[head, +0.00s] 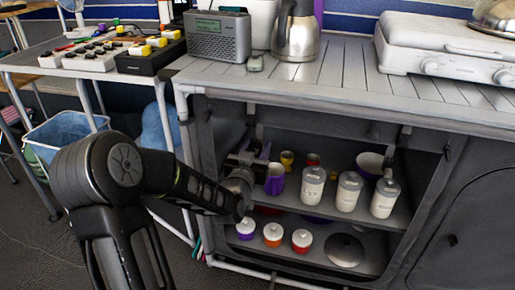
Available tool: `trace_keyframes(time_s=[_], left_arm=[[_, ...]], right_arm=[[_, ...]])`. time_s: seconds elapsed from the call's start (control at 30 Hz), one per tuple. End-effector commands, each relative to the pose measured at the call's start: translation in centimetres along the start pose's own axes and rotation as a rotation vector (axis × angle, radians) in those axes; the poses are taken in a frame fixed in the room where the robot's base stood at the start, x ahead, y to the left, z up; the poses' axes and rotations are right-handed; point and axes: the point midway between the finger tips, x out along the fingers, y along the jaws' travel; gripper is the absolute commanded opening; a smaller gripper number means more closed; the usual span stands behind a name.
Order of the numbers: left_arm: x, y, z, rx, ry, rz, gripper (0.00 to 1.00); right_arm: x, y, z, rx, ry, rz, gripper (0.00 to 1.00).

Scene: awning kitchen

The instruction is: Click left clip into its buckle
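My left arm comes in from the left, and my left gripper (252,160) is at the upper left of the open cabinet front, just below a dark hanging strap. The left strap with its clip end (250,124) hangs from the top edge of the opening, close above the gripper. The clip and buckle are too small and dark to tell apart, and whether they are joined cannot be told. The gripper's fingers are dark against the dark interior, so their opening is unclear. A similar right strap (404,137) hangs at the opening's right side. My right gripper is not in view.
The upper shelf holds a purple cup (275,180) close to the gripper and several white canisters (349,191). Lidded jars (272,234) stand on the lower shelf. The counter (340,76) carries a radio (217,37), a kettle (295,32) and a stove (450,50). A side table stands left.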

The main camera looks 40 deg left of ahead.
Motion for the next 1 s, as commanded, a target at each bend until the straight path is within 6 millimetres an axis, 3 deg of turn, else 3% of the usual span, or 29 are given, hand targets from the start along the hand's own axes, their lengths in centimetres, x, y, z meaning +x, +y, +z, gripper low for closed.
trace_keyframes(time_s=[0.07,0.53,1.0], left_arm=[[-0.02,0.0,-0.02,0.0,0.0,0.0,0.39],[-0.04,0.0,-0.02,0.0,0.001,0.0,0.01],[-0.05,0.0,-0.01,0.0,0.001,0.0,0.0]], right_arm=[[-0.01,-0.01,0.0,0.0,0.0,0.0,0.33],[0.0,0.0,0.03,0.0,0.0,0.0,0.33],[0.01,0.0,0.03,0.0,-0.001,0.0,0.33]])
